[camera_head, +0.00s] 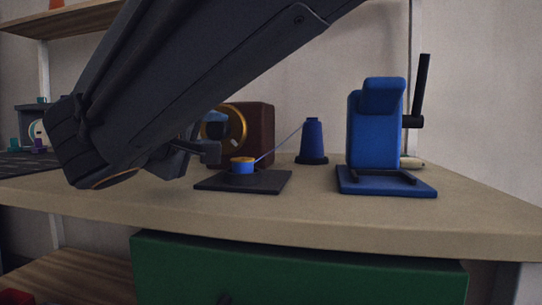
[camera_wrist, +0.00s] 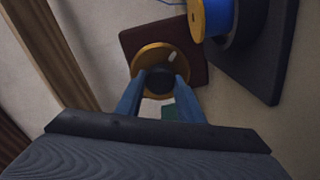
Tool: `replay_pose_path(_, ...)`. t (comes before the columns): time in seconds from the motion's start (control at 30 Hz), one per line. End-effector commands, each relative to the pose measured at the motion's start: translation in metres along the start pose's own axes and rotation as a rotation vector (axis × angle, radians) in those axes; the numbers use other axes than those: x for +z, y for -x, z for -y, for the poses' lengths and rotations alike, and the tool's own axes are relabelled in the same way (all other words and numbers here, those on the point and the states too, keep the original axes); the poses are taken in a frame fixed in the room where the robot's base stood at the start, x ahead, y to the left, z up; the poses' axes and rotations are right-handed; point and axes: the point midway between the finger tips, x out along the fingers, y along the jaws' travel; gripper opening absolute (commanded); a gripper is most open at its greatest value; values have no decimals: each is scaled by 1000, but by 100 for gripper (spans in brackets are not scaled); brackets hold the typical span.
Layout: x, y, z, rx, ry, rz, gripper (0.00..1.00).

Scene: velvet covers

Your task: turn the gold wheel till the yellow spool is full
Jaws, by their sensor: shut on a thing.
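The gold wheel (camera_head: 236,122) is on the face of a dark red-brown box (camera_head: 262,130). In the wrist view the wheel (camera_wrist: 145,60) faces me as a gold ring with a pale mark and a dark round knob (camera_wrist: 157,77). My gripper (camera_wrist: 157,84) has its two blue fingers closed on this knob; in the head view my arm hides part of the wheel. The yellow spool (camera_head: 242,160) stands on a black plate (camera_head: 272,184), with a thick band of blue thread below its yellow top. The spool (camera_wrist: 196,20) also shows at the top of the wrist view.
A blue thread runs from the spool to a blue cone of thread (camera_head: 313,139) at its right. A blue stand with a black lever (camera_head: 422,85) is farther right. A green drawer front (camera_head: 300,270) is below the tabletop (camera_head: 330,216). The front of the table is clear.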

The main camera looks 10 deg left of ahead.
Motion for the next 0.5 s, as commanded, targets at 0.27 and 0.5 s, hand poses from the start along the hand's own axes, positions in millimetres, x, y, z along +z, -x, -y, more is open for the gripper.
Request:
replay_pose_path(0.27, 2, -1, 4, -1, -202, 1, 12)
replay_pose_path(0.5, 1, -1, 3, -1, -308, 1, 12)
